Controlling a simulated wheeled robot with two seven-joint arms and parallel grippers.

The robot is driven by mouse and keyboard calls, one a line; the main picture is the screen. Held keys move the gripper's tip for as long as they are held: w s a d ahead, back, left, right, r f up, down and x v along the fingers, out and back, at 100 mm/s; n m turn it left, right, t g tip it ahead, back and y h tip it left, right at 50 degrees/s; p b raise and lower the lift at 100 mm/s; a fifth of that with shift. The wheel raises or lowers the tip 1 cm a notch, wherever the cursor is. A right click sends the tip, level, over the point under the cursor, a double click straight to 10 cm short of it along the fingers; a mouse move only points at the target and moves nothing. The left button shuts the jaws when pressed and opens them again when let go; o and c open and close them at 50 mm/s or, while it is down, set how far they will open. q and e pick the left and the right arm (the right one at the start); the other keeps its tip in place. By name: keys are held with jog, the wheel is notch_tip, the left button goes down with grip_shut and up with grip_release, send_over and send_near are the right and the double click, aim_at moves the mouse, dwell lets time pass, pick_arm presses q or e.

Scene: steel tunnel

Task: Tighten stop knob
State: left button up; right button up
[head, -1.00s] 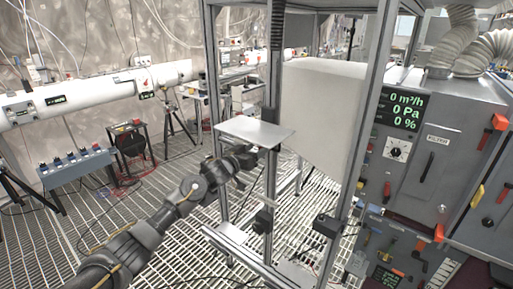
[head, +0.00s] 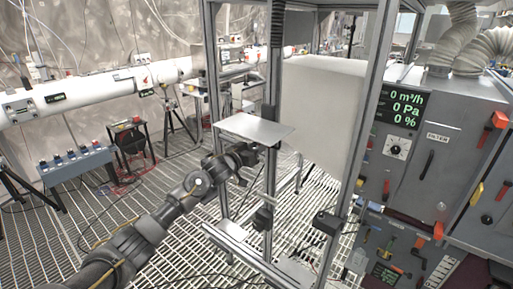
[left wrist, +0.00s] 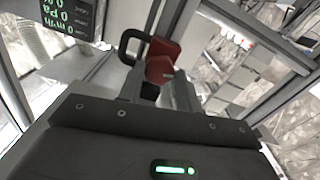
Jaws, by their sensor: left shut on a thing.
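The stop knob (left wrist: 160,68) shows in the left wrist view as a red, faceted piece with a black loop handle beside it. My left gripper (left wrist: 158,88) has one finger on each side of it and is shut on it. In the head view my left gripper (head: 258,152) is at the edge of the flat grey plate (head: 250,130), close to the dark upright post of the frame. The knob cannot be made out there. My right gripper is not in view.
A metal frame with upright posts (head: 366,120) surrounds a pale box (head: 325,105). A grey control cabinet (head: 420,165) with a green display stands at the right. A white tube (head: 90,90) runs at the left.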

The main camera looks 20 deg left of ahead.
pick_arm(q)
jog(key=shift+m+b, duration=2.4)
jog(key=shift+m, duration=3.1)
jog(key=o, duration=1)
jog(key=shift+s, duration=0.1)
